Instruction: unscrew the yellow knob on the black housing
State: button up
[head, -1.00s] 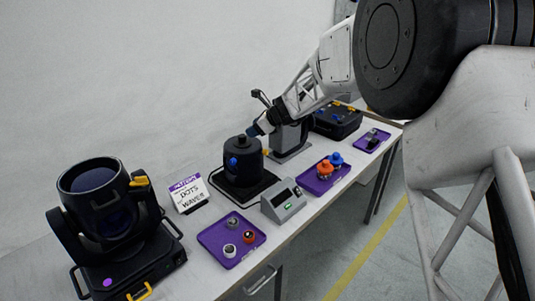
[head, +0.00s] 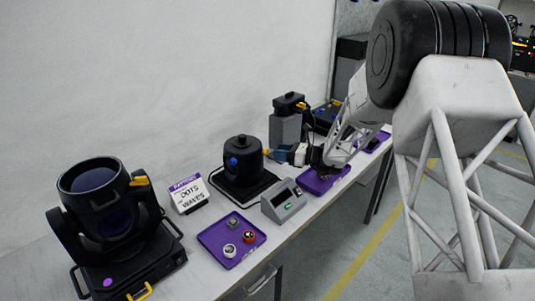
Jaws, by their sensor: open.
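The black housing (head: 242,166) is a squat upright cylinder on a dark square base in the middle of the table. A blue knob (head: 233,161) is on its front left. The small yellow knob (head: 266,152) sticks out of its right side. My gripper (head: 290,155) is open, to the right of the yellow knob, with its fingers pointing left towards it. In this view it looks close to the knob; I cannot tell whether they touch. My arm reaches in from the upper right.
A purple tray (head: 206,236) with several small parts and a grey meter (head: 291,208) stand in front. A second purple tray (head: 318,187) is partly hidden by my arm. A stage light (head: 95,205) stands left. A grey stand (head: 285,128) with a black top is behind my gripper.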

aim_at(267, 153)
jog(key=shift+s+d+f, duration=0.2)
jog(key=shift+d+f, duration=0.75)
jog(key=shift+d, duration=0.2)
jog(key=shift+a, duration=0.1)
jog(key=shift+x, duration=3.85)
jog(key=shift+r, duration=0.15)
jog(key=shift+c, duration=0.4)
jog(key=c, duration=0.8)
jog(key=shift+w+n, duration=0.1)
jog(key=shift+n, duration=2.1)
grip_shut()
